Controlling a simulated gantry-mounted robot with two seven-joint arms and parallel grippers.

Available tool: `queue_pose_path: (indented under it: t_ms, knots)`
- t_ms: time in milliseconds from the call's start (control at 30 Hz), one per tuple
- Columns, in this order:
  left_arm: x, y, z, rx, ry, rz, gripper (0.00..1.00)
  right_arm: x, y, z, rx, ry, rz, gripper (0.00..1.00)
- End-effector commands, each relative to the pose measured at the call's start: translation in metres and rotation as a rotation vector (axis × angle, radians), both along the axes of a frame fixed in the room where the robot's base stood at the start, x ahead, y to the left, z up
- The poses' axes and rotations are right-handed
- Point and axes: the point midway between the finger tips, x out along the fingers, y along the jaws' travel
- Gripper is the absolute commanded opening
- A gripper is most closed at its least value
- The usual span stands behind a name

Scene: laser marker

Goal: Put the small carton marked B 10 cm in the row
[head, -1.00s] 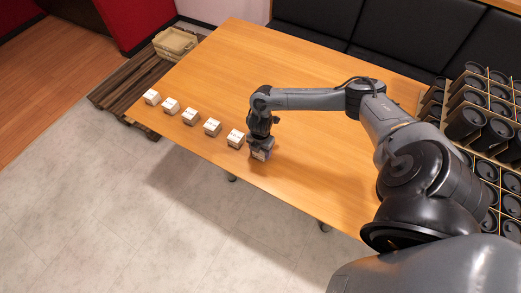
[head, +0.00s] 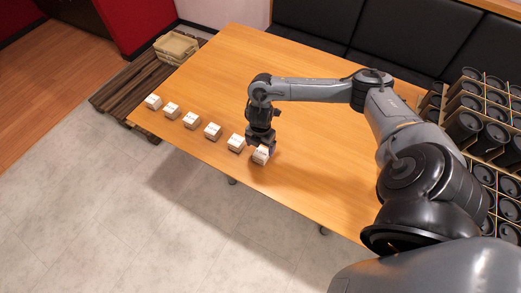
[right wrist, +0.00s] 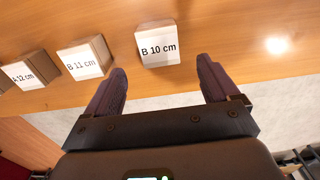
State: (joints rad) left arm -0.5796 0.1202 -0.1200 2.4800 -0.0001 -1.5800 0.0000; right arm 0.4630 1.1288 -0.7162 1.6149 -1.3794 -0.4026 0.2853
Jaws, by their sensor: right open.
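The small carton marked B 10 cm (right wrist: 158,45) stands on the wooden table, its white label facing up in the right wrist view. In the head view it is the nearest, right-hand carton (head: 261,155) of the row. My right gripper (right wrist: 162,85) is open and empty, its two dark fingers apart, with the carton just beyond the fingertips. In the head view my right gripper (head: 262,143) is just above and behind the carton. The carton marked B 11 cm (right wrist: 85,62) stands to its left with a gap between. My left gripper does not show.
Several white cartons continue the row toward the far left, including one marked 12 cm (right wrist: 27,74). The row runs along the table's edge (head: 200,157). A beige crate (head: 176,45) stands on a dark pallet. Racks of black containers (head: 480,120) stand at right. The table middle is clear.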

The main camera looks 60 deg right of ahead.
Motion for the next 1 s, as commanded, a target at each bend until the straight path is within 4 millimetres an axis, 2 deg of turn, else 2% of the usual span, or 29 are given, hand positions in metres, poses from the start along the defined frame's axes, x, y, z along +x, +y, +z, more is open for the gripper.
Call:
queue_pose_path:
  t_ms: [33,200,333,433,467,567,667,700,800,900,1000]
  knots:
    - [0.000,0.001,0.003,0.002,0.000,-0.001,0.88,0.001,0.000,0.012,0.000,-0.003,0.002,0.88]
    - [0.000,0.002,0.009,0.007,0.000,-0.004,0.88,0.001,0.000,0.036,-0.001,-0.002,0.001,0.88]
    - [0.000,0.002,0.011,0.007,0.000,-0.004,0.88,0.001,0.003,0.045,0.003,-0.005,0.005,0.88]
    - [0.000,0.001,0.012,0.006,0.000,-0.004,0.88,0.006,0.021,0.040,0.017,-0.034,0.024,0.88]
    - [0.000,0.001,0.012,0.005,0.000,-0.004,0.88,0.008,0.031,0.036,0.027,-0.049,0.035,0.88]
    - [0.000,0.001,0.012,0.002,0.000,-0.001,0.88,0.018,0.081,0.020,0.072,-0.134,0.071,0.88]
    - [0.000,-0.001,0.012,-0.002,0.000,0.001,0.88,0.027,0.157,0.007,0.153,-0.269,0.072,0.88]
    - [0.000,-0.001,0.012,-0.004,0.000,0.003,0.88,0.029,0.193,0.007,0.195,-0.334,0.045,0.88]
    - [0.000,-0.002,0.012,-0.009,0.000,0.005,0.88,0.027,0.261,0.022,0.286,-0.473,-0.107,0.88]
    - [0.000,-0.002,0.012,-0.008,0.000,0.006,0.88,0.017,0.292,0.046,0.338,-0.543,-0.354,0.88]
    - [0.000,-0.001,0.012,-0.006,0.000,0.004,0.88,-0.003,0.289,0.064,0.344,-0.535,-0.640,0.88]
